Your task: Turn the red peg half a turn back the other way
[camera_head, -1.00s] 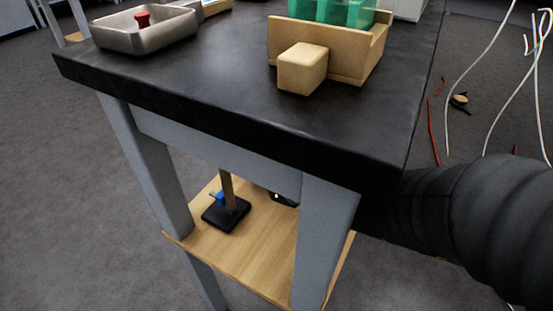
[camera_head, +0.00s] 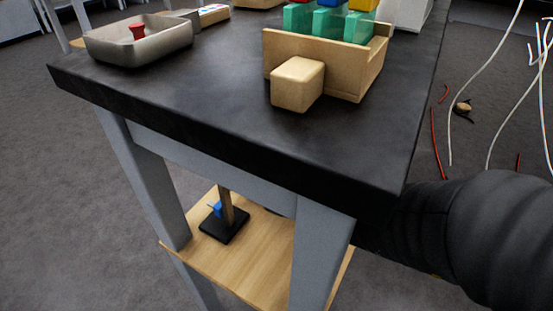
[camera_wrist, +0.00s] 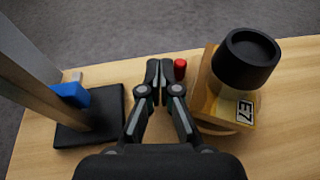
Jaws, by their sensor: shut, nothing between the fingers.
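In the wrist view, a small red peg (camera_wrist: 180,69) shows just right of the fingertips of my gripper (camera_wrist: 159,69). My gripper is shut with nothing between its fingers, low over the wooden shelf (camera_wrist: 40,145). Whether a finger touches the peg I cannot tell. To the peg's right is a wooden block (camera_wrist: 213,102) with an "E7" label and a black round cap (camera_wrist: 246,58). How the peg joins the block is hidden. In the head view the gripper and the peg are out of sight under the table, and only my dark arm shows at right.
A stand (camera_wrist: 90,115) with a black base and blue clamp (camera_wrist: 70,94) is left of my gripper. The dark tabletop (camera_head: 200,105) is overhead, with table legs (camera_head: 320,255) around the shelf. On top are a metal tray (camera_head: 160,50) with a red piece (camera_head: 137,31) and a wooden box (camera_head: 330,75).

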